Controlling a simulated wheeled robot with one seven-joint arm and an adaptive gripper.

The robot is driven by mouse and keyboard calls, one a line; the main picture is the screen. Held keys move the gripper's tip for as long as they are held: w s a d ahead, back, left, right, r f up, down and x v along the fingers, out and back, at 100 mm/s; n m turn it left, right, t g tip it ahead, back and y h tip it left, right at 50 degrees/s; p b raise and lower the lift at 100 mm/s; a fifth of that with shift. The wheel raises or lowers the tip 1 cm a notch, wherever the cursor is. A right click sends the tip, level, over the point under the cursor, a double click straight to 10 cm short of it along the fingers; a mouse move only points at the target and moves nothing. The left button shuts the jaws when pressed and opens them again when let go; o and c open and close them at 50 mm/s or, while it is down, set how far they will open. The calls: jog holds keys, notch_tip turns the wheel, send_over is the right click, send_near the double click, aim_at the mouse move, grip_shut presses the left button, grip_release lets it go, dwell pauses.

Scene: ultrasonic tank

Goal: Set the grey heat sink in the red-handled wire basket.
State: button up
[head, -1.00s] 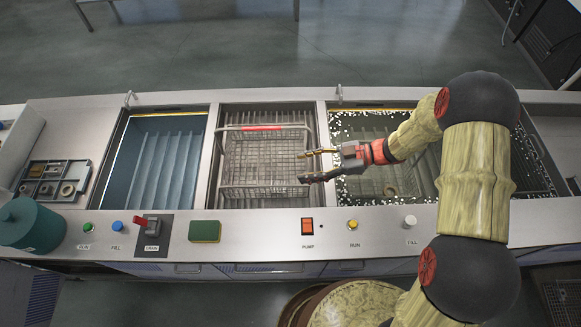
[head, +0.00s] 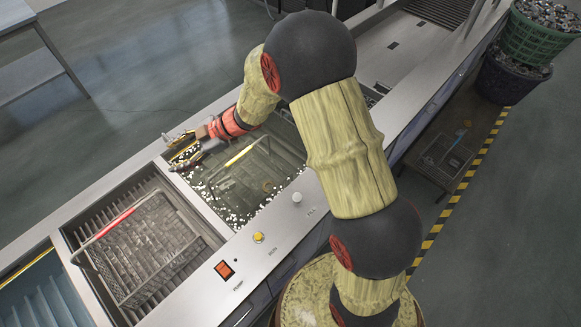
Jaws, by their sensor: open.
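The red-handled wire basket (head: 148,243) sits in the rack bay at the lower left, its red handle grip along the left side. I see nothing in it, though the mesh is dark. My gripper (head: 168,153) is open with no object visible between its fingers. It is over the far left corner of the foam-edged tank, up and to the right of the red-handled basket and apart from it. I cannot make out the grey heat sink. A small brownish item (head: 266,186) lies in the foam-edged tank, too small to identify.
A yellow-handled wire basket (head: 226,185) sits in the foam-edged tank. A blue tank (head: 48,306) is at the lower left. The front panel carries an orange pump switch (head: 224,269), a yellow button (head: 258,237) and a pale knob (head: 297,198).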

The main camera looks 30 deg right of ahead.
jog(key=w+d+r+m+t+h, duration=0.3)
jog(key=d+r, duration=0.2)
jog(key=r, duration=0.1)
jog(key=w+d+r+m+t+h, duration=0.2)
jog(key=w+d+r+t, duration=0.1)
jog(key=d+r, duration=0.3)
jog(key=s+d+r+m+t+h, duration=0.1)
jog(key=s+d+r+m+h, duration=0.45)
jog(key=d+r, duration=0.4)
jog(key=s+d+m+g+h, duration=0.1)
jog(key=s+d+m+h, duration=0.2)
jog(key=s, duration=0.6)
jog(key=s+a+f+m+g+y, duration=0.1)
jog(key=s+m+g, duration=0.1)
jog(key=s, duration=0.9)
jog(key=s+a+f+m+g+y, duration=0.1)
jog(key=s+f+m+g, duration=0.1)
jog(key=s, duration=1)
jog(key=shift+s+a+m+g, duration=0.15)
jog(key=shift+s+m+g, duration=0.1)
jog(key=shift+m+g, duration=0.15)
jog(key=shift+f, duration=0.1)
